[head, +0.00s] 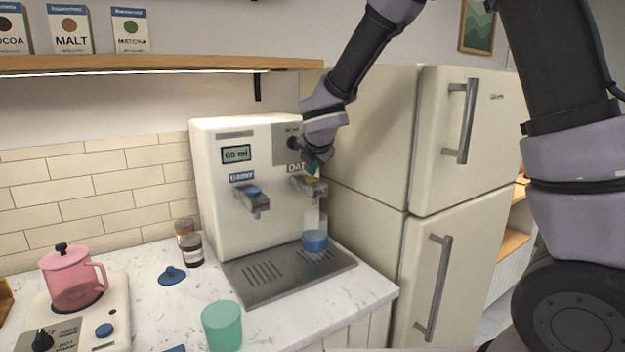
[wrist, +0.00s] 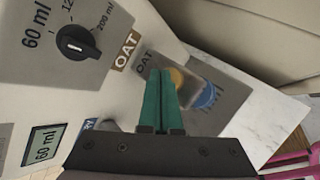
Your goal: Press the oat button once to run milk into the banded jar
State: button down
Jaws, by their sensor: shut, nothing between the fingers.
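The cream milk machine (head: 222,190) stands on the counter. Its OAT label (wrist: 125,50) and a yellowish oat button (wrist: 178,77) show in the wrist view. My gripper (head: 314,170) is at the oat side, its green fingers (wrist: 166,72) shut and empty. The fingertips appear right beside the button; I cannot tell whether they touch it. The banded jar (head: 315,240), clear with a blue band, stands upright on the drip tray (head: 282,284) below the oat outlet. It also shows in the wrist view (wrist: 207,97). I see no clear milk in it.
The machine's display (head: 236,154) reads 60 ml. A volume dial (wrist: 76,42) is above the OAT label. The dairy outlet (head: 253,199) is to the left. A green cup (head: 222,325), a brown jar (head: 192,250) and a pink jug (head: 74,278) stand nearby. A fridge (head: 375,150) is close on the right.

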aim_at(313, 179)
jog(key=shift+f, duration=0.55)
jog(key=shift+r, duration=0.15)
dwell(0.5)
jog(key=shift+r, duration=0.85)
jog(key=shift+r, duration=2.5)
jog(key=shift+d, duration=0.1)
